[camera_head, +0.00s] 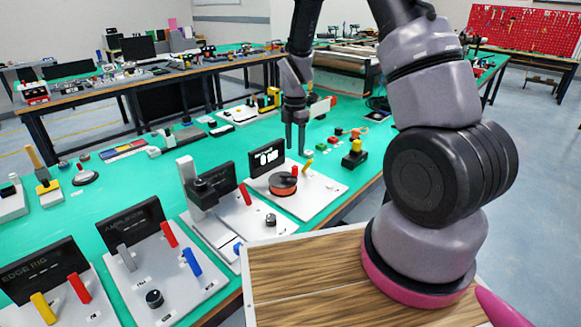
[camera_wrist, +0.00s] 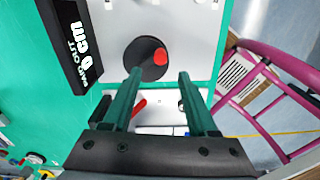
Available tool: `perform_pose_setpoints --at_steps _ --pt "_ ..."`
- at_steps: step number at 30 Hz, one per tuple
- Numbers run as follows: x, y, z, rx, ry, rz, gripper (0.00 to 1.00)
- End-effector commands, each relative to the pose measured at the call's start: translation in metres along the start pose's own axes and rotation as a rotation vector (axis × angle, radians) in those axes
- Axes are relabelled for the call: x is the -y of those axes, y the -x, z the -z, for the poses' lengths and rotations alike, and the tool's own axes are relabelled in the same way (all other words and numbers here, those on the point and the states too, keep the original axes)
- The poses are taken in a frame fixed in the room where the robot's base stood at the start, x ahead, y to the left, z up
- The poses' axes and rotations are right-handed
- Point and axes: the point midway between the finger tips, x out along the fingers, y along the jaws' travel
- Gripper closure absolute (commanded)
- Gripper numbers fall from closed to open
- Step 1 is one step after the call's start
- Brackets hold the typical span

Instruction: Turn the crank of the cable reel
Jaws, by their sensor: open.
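The cable reel (camera_head: 283,186) sits on a white plate with a black display reading 0 cm. It is a dark, round drum with an orange rim, and a red crank knob (camera_head: 295,170) stands up near its edge. In the wrist view the reel shows as a dark disc (camera_wrist: 136,58) with the red knob (camera_wrist: 160,56) off its centre. My gripper (camera_head: 295,152) points down above the reel. In the wrist view its two fingers (camera_wrist: 160,74) are apart, with nothing between them, and the knob shows just beyond the gap between their tips. The knob appears untouched.
The display (camera_wrist: 80,47) stands beside the reel. To its left in the head view is a panel with a red lever (camera_head: 245,194) and a black knob (camera_head: 271,220). A yellow-and-black block (camera_head: 354,155) stands to the right. The table edge is close.

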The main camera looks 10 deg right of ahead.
Motion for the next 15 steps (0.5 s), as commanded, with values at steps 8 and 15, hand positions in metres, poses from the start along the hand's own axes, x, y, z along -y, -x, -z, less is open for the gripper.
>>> perform_pose_setpoints --at_steps 8,15 --pt "0.001 -0.054 0.001 -0.001 -0.001 0.004 0.41" --pt "0.000 -0.078 0.001 -0.001 -0.002 0.001 0.41"
